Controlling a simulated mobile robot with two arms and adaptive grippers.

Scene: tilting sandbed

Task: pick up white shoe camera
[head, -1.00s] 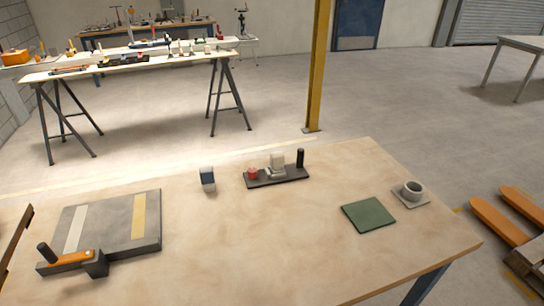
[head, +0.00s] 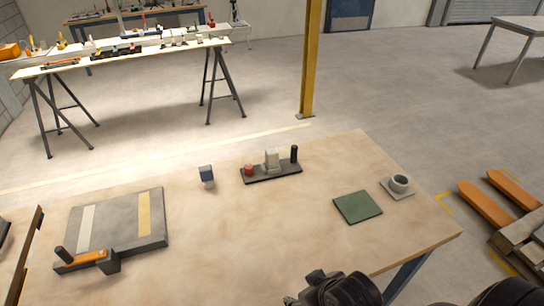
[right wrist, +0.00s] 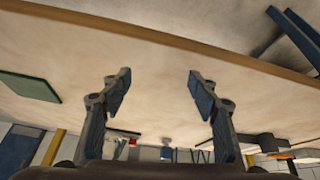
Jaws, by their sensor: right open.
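A small white block-like thing (head: 271,159), which may be the white shoe camera, stands on a dark tray (head: 262,179) in the middle of the table. It stands between a red piece (head: 248,169) and a black upright cylinder (head: 294,153). My right gripper (head: 335,288) shows at the bottom of the head view, well short of the tray. In the right wrist view its two fingers (right wrist: 160,88) are spread with nothing between them. That view is upside down, and the white thing is too small to tell there. My left gripper is out of view.
A blue and white block (head: 206,176) stands left of the tray. The table's middle front is clear.

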